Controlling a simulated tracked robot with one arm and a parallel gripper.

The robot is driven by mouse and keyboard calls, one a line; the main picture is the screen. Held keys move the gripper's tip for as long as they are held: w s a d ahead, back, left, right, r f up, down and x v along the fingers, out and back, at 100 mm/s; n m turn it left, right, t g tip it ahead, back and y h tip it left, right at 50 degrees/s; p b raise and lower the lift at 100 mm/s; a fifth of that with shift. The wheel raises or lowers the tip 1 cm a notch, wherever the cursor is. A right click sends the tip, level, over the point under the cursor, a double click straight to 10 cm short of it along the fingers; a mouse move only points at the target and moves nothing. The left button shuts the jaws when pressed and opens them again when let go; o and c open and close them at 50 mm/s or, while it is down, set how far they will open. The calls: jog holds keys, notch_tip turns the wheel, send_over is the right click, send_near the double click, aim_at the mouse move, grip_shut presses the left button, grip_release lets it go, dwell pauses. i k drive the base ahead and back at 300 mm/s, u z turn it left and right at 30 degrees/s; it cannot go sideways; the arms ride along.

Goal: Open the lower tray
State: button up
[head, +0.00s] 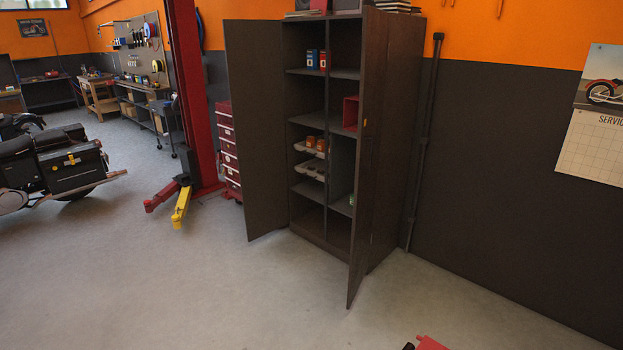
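A tall dark cabinet (306,226) stands against the wall with both doors swung open. In its left column are two light-coloured trays, one above the other. The upper tray (299,147) bears orange items. The lower tray (299,169) sits just under it and bears small dark items, too small to make out. I cannot tell how far either tray is pulled out. My gripper's fingers are not visible. A red piece (430,343) is cut off by the bottom edge; I cannot tell what it belongs to.
The left door (253,130) and right door (366,170) stick out over the floor on either side of the cabinet. Left are a red drawer chest (226,150), a red lift post (190,90) with a yellow arm (181,207), and a motorcycle (55,165). The floor in front is clear.

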aim_at(318, 162)
jog(key=u, duration=0.4)
jog(key=k, duration=1.1)
jog(key=u, duration=0.55)
jog(key=i, duration=2.7)
jog(key=z, duration=0.4)
jog(key=i, duration=1.55)
jog(key=z, duration=0.6)
jog(key=i, duration=2.35)
jog(key=z, duration=0.2)
